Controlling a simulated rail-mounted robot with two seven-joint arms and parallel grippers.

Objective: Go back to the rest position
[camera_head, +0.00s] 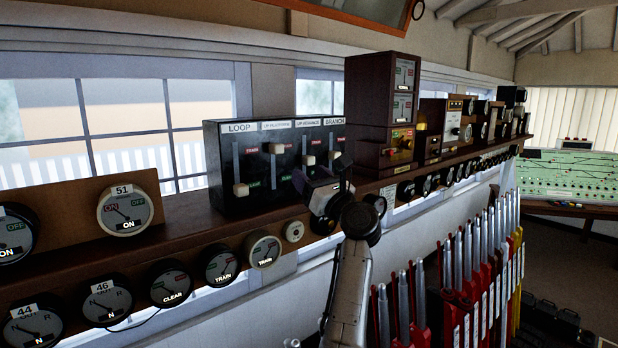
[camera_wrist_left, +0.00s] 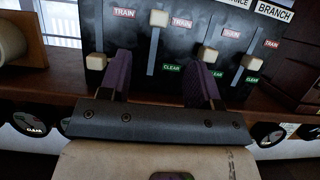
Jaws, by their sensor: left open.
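My left gripper (camera_head: 322,186) is in front of the lower right part of a black box (camera_head: 228,160) with several white-knobbed sliders. In the left wrist view its two purple fingers (camera_wrist_left: 158,78) are apart with nothing between them. The LOOP slider knob (camera_head: 241,190) is low, by its green label. The second knob (camera_head: 276,148) is high, by TRAIN. The third knob (camera_head: 308,160) and the BRANCH knob (camera_head: 334,155) are lower. Whether a fingertip touches the box cannot be told. My right gripper is not in view.
The box stands on a wooden shelf (camera_head: 185,213) with round dials (camera_head: 125,208) along it. Wooden instrument cases (camera_head: 370,100) stand right of the box. A row of red and white levers (camera_head: 470,265) stands below at the right. A green panel (camera_head: 570,175) is at the far right.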

